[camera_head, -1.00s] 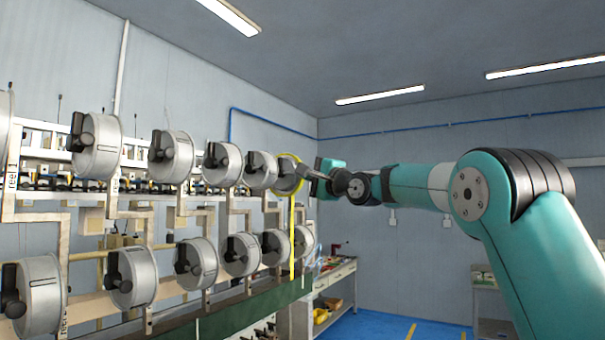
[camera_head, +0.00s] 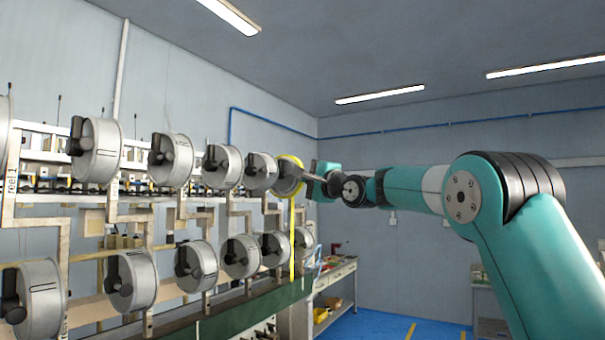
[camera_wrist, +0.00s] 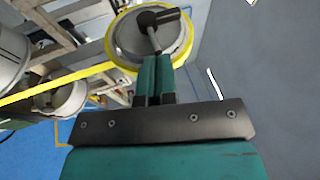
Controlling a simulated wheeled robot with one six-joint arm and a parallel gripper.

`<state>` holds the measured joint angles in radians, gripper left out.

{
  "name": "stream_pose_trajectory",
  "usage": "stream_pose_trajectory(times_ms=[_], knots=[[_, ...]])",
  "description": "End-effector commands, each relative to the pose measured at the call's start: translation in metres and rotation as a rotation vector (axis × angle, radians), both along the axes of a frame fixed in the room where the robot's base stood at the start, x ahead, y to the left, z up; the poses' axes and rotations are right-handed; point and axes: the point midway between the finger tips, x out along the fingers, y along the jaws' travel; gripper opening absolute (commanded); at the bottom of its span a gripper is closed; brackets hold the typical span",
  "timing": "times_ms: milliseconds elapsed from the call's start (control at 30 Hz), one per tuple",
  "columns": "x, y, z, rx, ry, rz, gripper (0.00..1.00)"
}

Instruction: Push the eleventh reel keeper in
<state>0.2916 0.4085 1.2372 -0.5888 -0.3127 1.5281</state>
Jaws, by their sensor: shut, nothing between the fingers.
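The reel with the yellow rim (camera_head: 290,176) is the farthest one in the upper row, and its grey face fills the top of the wrist view (camera_wrist: 130,45). Its keeper (camera_wrist: 158,17) is a black bar with a grey pin pointing toward my gripper. My gripper (camera_wrist: 154,58) is shut and empty, its teal fingers directly in front of the reel face, close to the pin's end. I cannot tell whether the fingertips touch the pin. In the head view my gripper (camera_head: 309,180) is beside the reel and the keeper is hidden.
Several other grey reels with black keepers, such as one in the upper row (camera_head: 172,158) and one below (camera_head: 197,264), hang along the rack to the left. A yellow strap (camera_head: 292,240) hangs from the rimmed reel. A workbench (camera_head: 335,283) stands beyond. Floor to the right is open.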

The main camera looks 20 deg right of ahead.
Motion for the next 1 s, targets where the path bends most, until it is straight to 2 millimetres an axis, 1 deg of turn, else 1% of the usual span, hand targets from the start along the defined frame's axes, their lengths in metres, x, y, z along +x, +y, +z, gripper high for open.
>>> stream_pose_trajectory(times_ms=[667,767,1000], knots=[[0.014,0.009,0.000,0.000,0.001,0.000,0.00],[0.011,0.008,-0.001,0.000,0.000,0.000,0.00],[-0.007,0.001,-0.003,-0.001,-0.001,-0.002,0.00]])
